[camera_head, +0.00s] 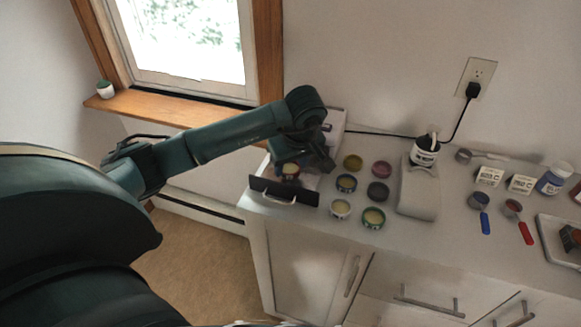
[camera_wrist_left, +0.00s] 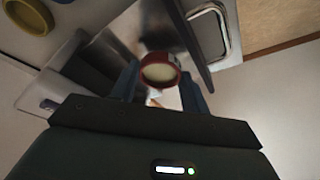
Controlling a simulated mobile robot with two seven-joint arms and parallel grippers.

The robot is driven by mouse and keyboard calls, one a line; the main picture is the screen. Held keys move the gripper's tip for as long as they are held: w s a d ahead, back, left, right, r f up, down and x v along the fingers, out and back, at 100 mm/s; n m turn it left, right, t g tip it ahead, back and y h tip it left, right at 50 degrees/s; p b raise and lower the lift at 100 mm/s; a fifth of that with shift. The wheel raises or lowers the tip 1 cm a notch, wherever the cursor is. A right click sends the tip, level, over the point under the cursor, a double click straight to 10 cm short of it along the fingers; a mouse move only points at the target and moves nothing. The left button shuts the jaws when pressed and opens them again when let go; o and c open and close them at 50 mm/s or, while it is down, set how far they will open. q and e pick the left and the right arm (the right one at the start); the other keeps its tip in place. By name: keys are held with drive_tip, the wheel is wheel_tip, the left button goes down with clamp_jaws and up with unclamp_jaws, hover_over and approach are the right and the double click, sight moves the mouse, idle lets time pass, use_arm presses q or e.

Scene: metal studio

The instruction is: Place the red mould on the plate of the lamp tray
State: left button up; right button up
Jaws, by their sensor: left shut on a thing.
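The red mould (camera_head: 290,170), a small round cup with pale contents, shows just behind the dark front panel (camera_head: 262,185) of the lamp tray, which has a light handle. My left gripper (camera_head: 300,167) is shut on the red mould from above. In the left wrist view the red mould (camera_wrist_left: 159,72) sits between the two fingers (camera_wrist_left: 163,88), over the shiny tray, whose handle (camera_wrist_left: 222,30) is at upper right. The gripper hides part of the tray plate, and I cannot tell whether the mould touches it. My right gripper is not in view.
The white lamp housing (camera_head: 336,120) is behind my gripper.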

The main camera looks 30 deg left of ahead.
use_arm(q)
drive_tip(key=shift+f, duration=0.9)
drive_tip(key=o, duration=0.7)
drive_tip(key=shift+f, duration=0.1)
